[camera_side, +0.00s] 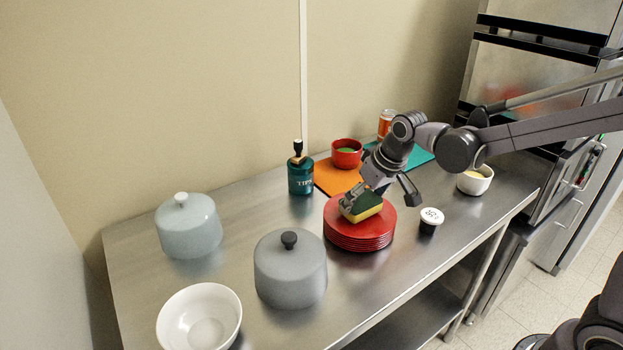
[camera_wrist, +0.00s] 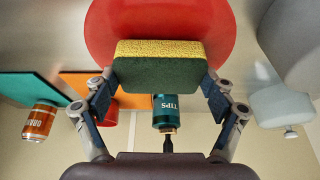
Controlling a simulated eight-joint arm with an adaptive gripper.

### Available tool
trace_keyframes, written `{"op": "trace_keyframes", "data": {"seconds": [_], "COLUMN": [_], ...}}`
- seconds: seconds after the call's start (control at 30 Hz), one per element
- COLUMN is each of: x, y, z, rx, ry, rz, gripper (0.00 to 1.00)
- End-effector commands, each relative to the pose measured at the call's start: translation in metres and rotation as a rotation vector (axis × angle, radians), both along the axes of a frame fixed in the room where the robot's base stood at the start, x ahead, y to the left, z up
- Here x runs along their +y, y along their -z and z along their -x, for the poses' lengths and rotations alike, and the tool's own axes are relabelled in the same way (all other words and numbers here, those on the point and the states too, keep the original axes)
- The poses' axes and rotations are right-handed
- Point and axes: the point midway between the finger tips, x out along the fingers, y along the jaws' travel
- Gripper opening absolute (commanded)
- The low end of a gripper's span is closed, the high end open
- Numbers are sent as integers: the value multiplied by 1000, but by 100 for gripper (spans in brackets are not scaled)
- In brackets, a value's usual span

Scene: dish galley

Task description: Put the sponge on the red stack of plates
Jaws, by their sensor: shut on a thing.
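The sponge (camera_side: 365,206), yellow with a dark green side, is held over the red stack of plates (camera_side: 358,239) in the side view. My gripper (camera_side: 364,200) is shut on it. In the wrist view the sponge (camera_wrist: 158,66) sits between the two fingers of my gripper (camera_wrist: 158,88), with the top red plate (camera_wrist: 225,30) behind it. I cannot tell whether the sponge touches the top plate. Part of the stack's top is hidden by the gripper and sponge.
A grey lidded pot (camera_side: 290,272) stands left of the stack and a black cup with a white lid (camera_side: 430,220) right of it. Behind are a green TIPS jar (camera_side: 300,178), an orange mat (camera_side: 335,178) and a red bowl (camera_side: 346,154). A white bowl (camera_side: 475,181) stands at right.

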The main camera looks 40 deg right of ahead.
Motion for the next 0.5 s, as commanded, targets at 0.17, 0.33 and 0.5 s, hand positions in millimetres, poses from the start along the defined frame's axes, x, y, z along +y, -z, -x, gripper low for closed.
{"op": "trace_keyframes", "data": {"seconds": [0.17,0.33,0.5], "x": [0,0,0], "y": [1,3,3], "z": [0,0,0], "rx": [0,0,0], "ry": [0,0,0], "rz": [0,0,0], "gripper": [74,74,100]}}
